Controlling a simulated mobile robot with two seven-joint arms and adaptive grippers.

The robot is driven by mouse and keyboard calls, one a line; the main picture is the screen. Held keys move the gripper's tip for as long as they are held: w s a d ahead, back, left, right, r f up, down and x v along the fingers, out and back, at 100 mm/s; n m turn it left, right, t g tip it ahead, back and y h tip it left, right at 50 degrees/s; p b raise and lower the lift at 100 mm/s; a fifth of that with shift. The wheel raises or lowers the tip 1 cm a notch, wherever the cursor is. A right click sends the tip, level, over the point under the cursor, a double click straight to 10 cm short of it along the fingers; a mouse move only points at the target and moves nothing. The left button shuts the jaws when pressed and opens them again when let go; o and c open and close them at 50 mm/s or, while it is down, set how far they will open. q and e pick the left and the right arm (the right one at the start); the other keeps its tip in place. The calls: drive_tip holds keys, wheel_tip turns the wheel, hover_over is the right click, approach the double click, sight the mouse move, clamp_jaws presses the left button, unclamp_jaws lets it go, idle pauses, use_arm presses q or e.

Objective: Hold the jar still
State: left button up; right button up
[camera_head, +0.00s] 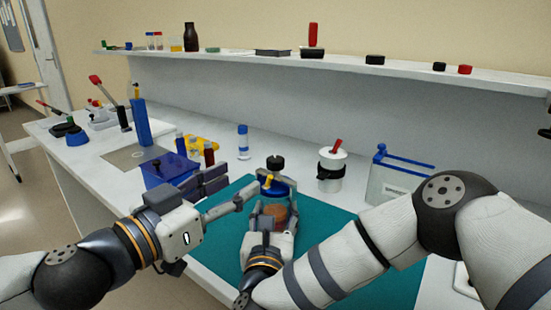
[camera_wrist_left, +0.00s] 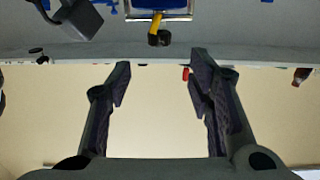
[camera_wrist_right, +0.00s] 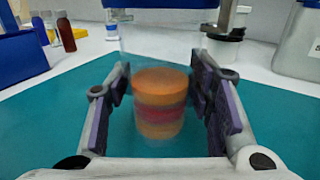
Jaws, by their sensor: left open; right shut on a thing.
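The jar (camera_head: 274,211) is clear, with layered orange and red contents, and stands upright on the teal mat (camera_head: 338,222). It has a blue top with a yellow lever (camera_head: 267,182). My right gripper (camera_head: 271,208) is shut on the jar, one finger on each side; the right wrist view shows the jar (camera_wrist_right: 160,105) between its fingers. My left gripper (camera_head: 237,190) is open and empty, beside the jar's top on its left. In the left wrist view, the yellow lever (camera_wrist_left: 157,24) with a black end lies beyond the open fingers.
A white lidded pot (camera_head: 331,172) with a red handle stands behind right. A clear box (camera_head: 397,180) with a blue rail is farther right. A blue container (camera_head: 169,170) and small vials (camera_head: 208,154) stand left. The shelf (camera_head: 230,57) holds several small objects.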

sight(270, 163)
use_arm(q)
drive_tip(key=x, duration=1.1)
drive_tip(key=shift+w+d, duration=0.25)
clamp_jaws()
